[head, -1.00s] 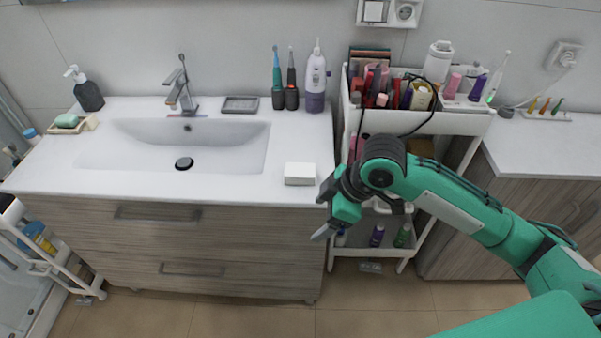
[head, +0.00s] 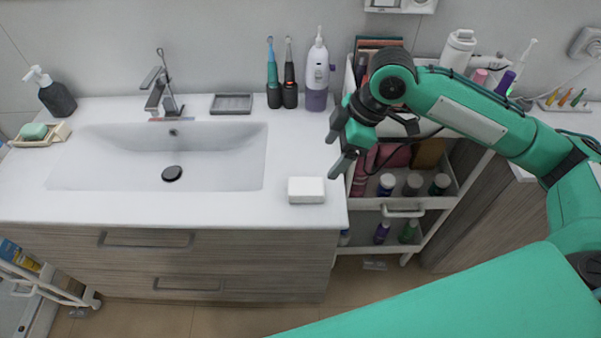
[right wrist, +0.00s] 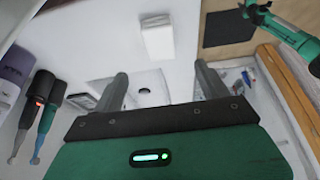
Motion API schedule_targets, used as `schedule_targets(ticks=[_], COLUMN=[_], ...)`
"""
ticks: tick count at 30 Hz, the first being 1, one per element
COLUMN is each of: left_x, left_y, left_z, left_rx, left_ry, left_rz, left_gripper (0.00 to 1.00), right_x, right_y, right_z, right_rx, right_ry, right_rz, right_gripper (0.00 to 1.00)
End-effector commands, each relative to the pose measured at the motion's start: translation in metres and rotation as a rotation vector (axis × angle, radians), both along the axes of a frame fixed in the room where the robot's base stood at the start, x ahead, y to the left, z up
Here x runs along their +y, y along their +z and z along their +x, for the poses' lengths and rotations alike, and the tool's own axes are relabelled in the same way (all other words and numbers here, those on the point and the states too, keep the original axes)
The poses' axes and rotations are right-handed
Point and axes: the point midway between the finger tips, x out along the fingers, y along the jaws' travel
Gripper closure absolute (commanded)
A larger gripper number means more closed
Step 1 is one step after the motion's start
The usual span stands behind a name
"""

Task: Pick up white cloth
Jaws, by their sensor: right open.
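The white cloth (head: 306,190) is a small folded block lying flat on the white counter, near its front right corner. It also shows in the right wrist view (right wrist: 158,36), beyond the fingers. My right gripper (head: 337,150) is open and empty, above the counter's right edge beside the cart. In the head view it appears up and to the right of the cloth, apart from it. In the right wrist view my right gripper (right wrist: 163,87) has its two fingers spread wide. My left gripper is not in the head view.
The sink basin (head: 160,160) lies left of the cloth. A purple-and-white bottle (head: 317,75) and electric toothbrushes (head: 282,85) stand at the counter's back right. The cart (head: 440,203), with several bottles, stands right of the counter. The counter around the cloth is clear.

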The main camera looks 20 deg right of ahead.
Motion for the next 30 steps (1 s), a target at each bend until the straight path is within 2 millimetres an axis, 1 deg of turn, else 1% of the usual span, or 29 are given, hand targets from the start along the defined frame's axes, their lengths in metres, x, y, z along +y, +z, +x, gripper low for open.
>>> schedule_targets(ticks=[4,9,12,16,20,24,27,30], left_x=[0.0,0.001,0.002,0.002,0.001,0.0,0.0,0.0], left_y=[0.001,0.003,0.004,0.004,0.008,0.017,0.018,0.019], left_z=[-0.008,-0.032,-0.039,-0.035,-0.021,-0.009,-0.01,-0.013], left_rx=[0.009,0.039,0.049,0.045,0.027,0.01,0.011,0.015], left_ry=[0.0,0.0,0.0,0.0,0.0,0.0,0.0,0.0], left_rz=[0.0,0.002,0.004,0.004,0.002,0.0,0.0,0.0], left_gripper=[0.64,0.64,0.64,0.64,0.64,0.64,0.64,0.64], right_x=[0.009,0.022,0.027,0.031,0.035,0.046,0.05,0.053], right_y=[-0.02,-0.051,-0.065,-0.075,-0.083,-0.1,-0.114,-0.122], right_z=[0.001,0.005,0.007,0.008,0.011,0.016,0.017,0.018], right_rx=[0.005,0.006,0.004,0.003,0.003,0.004,0.003,0.002], right_ry=[0.002,0.002,0.001,0.001,0.0,0.001,0.0,0.002], right_rz=[0.0,0.001,0.001,0.001,0.001,0.001,0.0,-0.001], right_gripper=[0.24,0.24,0.24,0.24,0.24,0.24,0.24,0.24])
